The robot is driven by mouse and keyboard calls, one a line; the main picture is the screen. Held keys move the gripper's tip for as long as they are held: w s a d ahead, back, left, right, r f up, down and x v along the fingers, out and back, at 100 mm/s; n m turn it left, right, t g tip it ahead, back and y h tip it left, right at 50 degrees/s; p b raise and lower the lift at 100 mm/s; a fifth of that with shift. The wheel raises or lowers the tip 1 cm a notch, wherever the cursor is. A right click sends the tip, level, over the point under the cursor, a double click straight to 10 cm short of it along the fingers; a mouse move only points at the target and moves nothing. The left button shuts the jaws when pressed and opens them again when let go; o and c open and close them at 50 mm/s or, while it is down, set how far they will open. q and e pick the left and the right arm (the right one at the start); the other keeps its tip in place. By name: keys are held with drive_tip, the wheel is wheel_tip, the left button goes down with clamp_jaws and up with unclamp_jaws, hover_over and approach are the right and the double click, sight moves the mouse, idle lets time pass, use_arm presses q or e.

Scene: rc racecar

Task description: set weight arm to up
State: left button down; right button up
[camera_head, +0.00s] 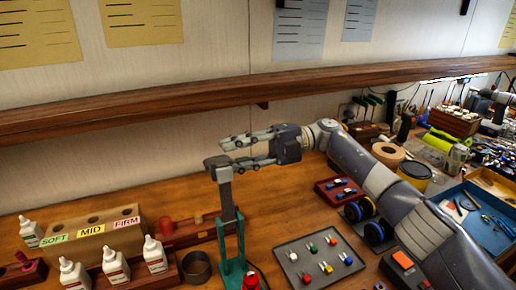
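A green stand (232,262) stands on the bench at the lower middle. A grey bar (226,200) rises from it, nearly upright and leaning slightly left, with a grey block (217,165) at its top; this looks like the weight arm. My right gripper (229,153) comes in from the right, fingers pointing left and parted, with a gap between them. Its lower fingertip is at or just beside the top block; I cannot tell if they touch. Nothing shows between the fingers. My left gripper is not in view.
White bottles (116,266) and a SOFT/MID/FIRM box (117,233) stand at left. A grey tray (312,278) of small coloured parts lies right of the stand. A wooden shelf (180,103) crosses above.

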drive_tip(key=v, duration=0.8)
